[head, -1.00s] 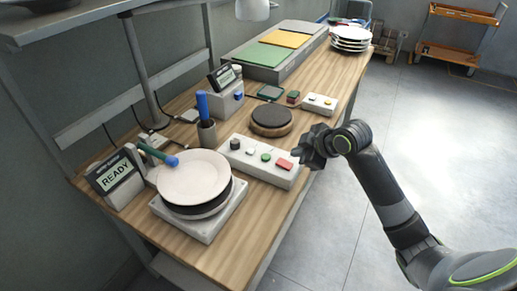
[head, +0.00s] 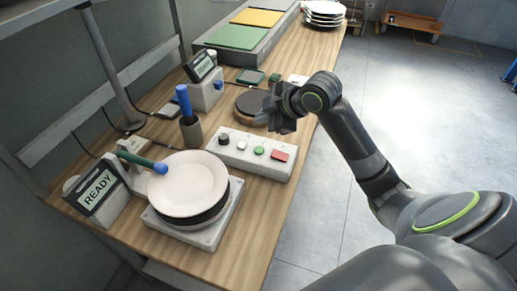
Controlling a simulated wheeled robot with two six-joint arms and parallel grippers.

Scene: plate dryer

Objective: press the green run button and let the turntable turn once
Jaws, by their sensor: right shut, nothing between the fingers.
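The green run button (head: 259,150) sits on a pale control box (head: 228,155), between a white button (head: 241,145) and a red button (head: 280,156). A white plate (head: 190,190) lies on the round dark turntable (head: 212,218) on a pale base at the front of the bench. A display reading READY (head: 98,189) stands to its left, and a dryer arm with a blue tip (head: 160,168) reaches over the plate's edge. My right gripper (head: 270,110) is shut and empty, above and beyond the control box, apart from the buttons. My left gripper is not in view.
A dark round disc (head: 249,106) lies on the bench behind the control box, partly hidden by my right gripper. A cup with a blue-handled tool (head: 190,133) stands left of the box. A stack of plates (head: 325,13) and green and yellow pads (head: 236,37) are at the far end.

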